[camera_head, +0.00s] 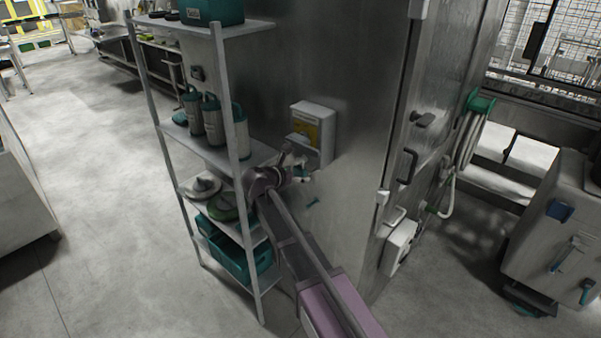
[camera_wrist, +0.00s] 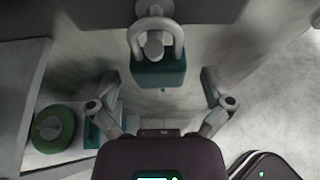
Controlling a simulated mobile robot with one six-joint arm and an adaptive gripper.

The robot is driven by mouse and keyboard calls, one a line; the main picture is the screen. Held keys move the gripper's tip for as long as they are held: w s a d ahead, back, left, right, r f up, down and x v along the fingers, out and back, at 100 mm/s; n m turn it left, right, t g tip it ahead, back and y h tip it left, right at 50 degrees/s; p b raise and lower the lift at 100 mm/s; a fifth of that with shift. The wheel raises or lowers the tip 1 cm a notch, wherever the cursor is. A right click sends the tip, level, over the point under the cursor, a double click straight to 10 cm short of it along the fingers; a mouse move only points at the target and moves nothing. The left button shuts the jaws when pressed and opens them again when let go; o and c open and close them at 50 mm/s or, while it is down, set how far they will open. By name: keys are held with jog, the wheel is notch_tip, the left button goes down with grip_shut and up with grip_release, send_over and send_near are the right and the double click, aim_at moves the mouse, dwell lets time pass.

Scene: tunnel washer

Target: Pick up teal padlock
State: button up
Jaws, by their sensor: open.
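The teal padlock (camera_wrist: 160,74) hangs by its grey shackle from a peg, seen at the top centre of the wrist view. Its teal body is upright and lies between the two fingertips as seen from the wrist. My gripper (camera_wrist: 160,82) is open, with a gap on each side of the padlock. I cannot tell how far the fingers are from it in depth. In the head view my gripper (camera_head: 296,162) is at the metal wall, just below a box with a yellow label. A small teal patch shows beside it, too small to make out well.
The grey box (camera_head: 316,120) is fixed to the wall just above my gripper. A metal shelf (camera_head: 215,150) with teal-topped canisters, round discs and teal bins stands close to the left. A door handle (camera_head: 407,166) juts out to the right. Floor at left is clear.

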jog(key=c, duration=1.2)
jog(key=shift+r, duration=0.15)
jog(key=shift+c, duration=0.2)
jog(key=shift+r+p, duration=0.6)
jog(key=shift+p, duration=0.15)
jog(key=shift+s+a+r, duration=0.1)
jog(key=shift+s+r, duration=0.05)
jog(key=shift+s, duration=0.05)
jog(key=s+a, duration=1.1)
jog(key=s, duration=0.2)
jog(key=shift+s, duration=0.4)
